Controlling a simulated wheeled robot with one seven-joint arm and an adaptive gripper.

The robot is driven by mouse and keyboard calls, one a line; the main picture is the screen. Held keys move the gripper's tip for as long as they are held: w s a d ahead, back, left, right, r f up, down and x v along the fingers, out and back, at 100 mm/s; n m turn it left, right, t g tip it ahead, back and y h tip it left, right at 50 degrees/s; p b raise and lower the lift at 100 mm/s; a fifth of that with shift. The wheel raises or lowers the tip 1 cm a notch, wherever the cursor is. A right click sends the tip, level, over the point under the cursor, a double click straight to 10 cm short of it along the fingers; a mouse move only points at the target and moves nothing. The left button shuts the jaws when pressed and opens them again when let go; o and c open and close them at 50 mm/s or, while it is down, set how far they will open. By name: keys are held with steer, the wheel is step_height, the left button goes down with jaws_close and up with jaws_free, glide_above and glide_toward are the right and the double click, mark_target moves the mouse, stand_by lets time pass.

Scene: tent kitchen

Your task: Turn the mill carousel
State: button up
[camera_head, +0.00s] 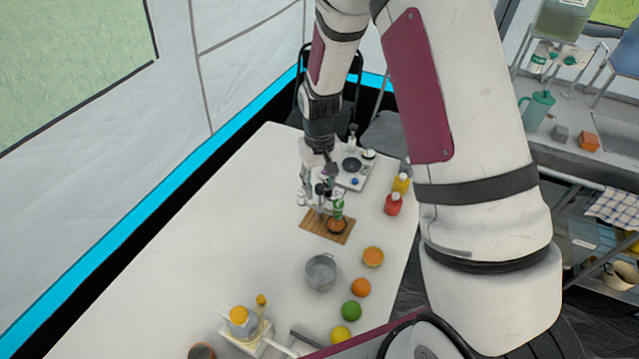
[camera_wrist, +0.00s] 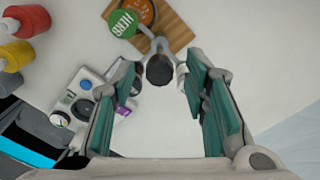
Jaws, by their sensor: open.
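The mill carousel (camera_head: 321,196) stands by a wooden board (camera_head: 311,226) on the white table, partly hidden under my gripper (camera_head: 318,178). In the wrist view it has grey arms (camera_wrist: 148,38), a round green label (camera_wrist: 123,23) reading like "HERB", a dark-topped mill (camera_wrist: 160,70) and a pale mill (camera_wrist: 181,76). My gripper (camera_wrist: 160,64) is open, its teal-padded fingers pointing at the carousel from above. A purple piece (camera_wrist: 125,106) is partly hidden behind the left finger.
An orange-brown bowl (camera_head: 337,226) sits on the board. A scale-like device (camera_head: 352,178) stands behind, red (camera_head: 393,205) and yellow (camera_head: 401,184) bottles to the right. A grey pot (camera_head: 321,271) and several fruits, one a green fruit (camera_head: 352,311), are in front.

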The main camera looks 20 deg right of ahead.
step_height(320, 180, up, 12)
steer(key=shift+f, duration=0.2)
stand_by(0.5)
steer(key=s+r+t, duration=0.3)
steer(key=s+r, duration=0.8)
steer(key=r, duration=0.5)
steer(key=s+r+t, duration=0.2)
steer(key=s+r, duration=0.3)
steer(key=s, duration=0.8)
steer(key=shift+t, duration=0.3)
steer(key=shift+d, duration=0.1)
